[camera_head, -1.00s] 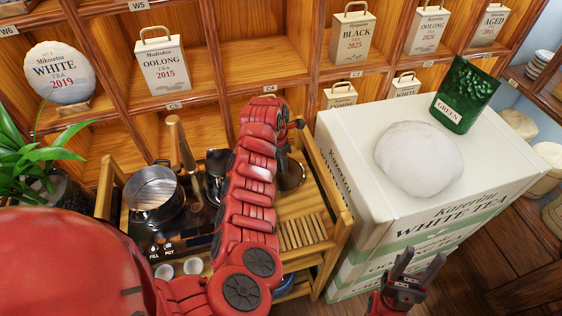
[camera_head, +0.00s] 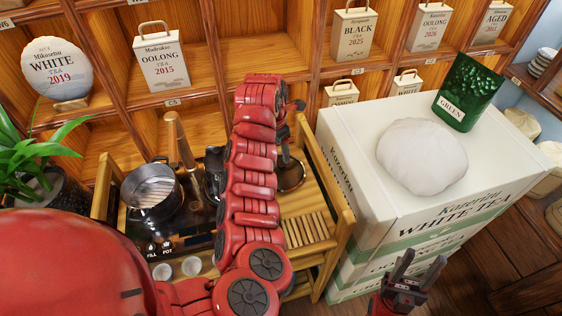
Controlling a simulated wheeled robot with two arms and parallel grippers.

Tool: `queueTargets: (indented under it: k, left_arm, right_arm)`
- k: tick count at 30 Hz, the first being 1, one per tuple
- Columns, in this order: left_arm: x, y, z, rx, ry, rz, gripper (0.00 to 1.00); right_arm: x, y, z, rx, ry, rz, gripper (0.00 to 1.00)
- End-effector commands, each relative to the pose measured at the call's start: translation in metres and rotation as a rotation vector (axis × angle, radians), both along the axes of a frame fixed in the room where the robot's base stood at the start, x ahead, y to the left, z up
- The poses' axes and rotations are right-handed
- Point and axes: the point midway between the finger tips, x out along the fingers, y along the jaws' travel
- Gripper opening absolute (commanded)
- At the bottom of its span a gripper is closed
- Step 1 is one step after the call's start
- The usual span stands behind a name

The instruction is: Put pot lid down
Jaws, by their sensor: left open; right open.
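The steel pot (camera_head: 152,190) stands uncovered on the left of the wooden tea cart, its inside showing. A round, dark bronze-coloured piece (camera_head: 291,177), which looks like the pot lid, lies on the cart's right side, partly hidden by my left arm. My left gripper (camera_head: 286,152) is open, pointing down just above this piece; the arm hides much of it, and I cannot tell whether they touch. My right gripper (camera_head: 418,266) is open and empty at the bottom, in front of the stacked boxes.
A dark kettle (camera_head: 213,170) stands beside the pot. Small cups (camera_head: 190,266) sit at the cart's front, and a slatted wooden tray (camera_head: 306,229) lies at its right. White tea boxes (camera_head: 352,150) carry a round white bundle (camera_head: 422,157) and a green canister (camera_head: 467,93). Shelves rise behind.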

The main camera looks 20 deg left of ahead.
Motion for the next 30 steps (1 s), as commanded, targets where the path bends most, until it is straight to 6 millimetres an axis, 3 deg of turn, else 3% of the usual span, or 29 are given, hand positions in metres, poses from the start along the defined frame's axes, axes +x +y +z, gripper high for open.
queueTargets:
  k: [1, 5, 7, 9, 30]
  left_arm:
    - [0.000, 0.000, 0.009, -0.003, -0.005, 0.000, 0.66]
    - [-0.003, 0.002, 0.035, -0.002, -0.005, 0.000, 0.66]
    - [-0.005, 0.003, 0.053, -0.001, 0.003, 0.001, 0.66]
    - [-0.006, 0.004, 0.059, 0.000, 0.002, 0.001, 0.66]
    - [-0.006, 0.005, 0.061, 0.000, 0.002, 0.001, 0.66]
  right_arm:
    - [0.000, 0.000, -0.009, 0.000, 0.000, 0.000, 0.50]
    - [0.000, 0.000, -0.016, 0.000, 0.000, 0.000, 0.50]
    - [0.000, 0.000, 0.002, 0.000, 0.000, 0.000, 0.50]
    - [0.000, 0.000, 0.007, 0.000, -0.001, 0.000, 0.50]
    - [0.000, 0.000, 0.009, 0.000, 0.000, 0.000, 0.50]
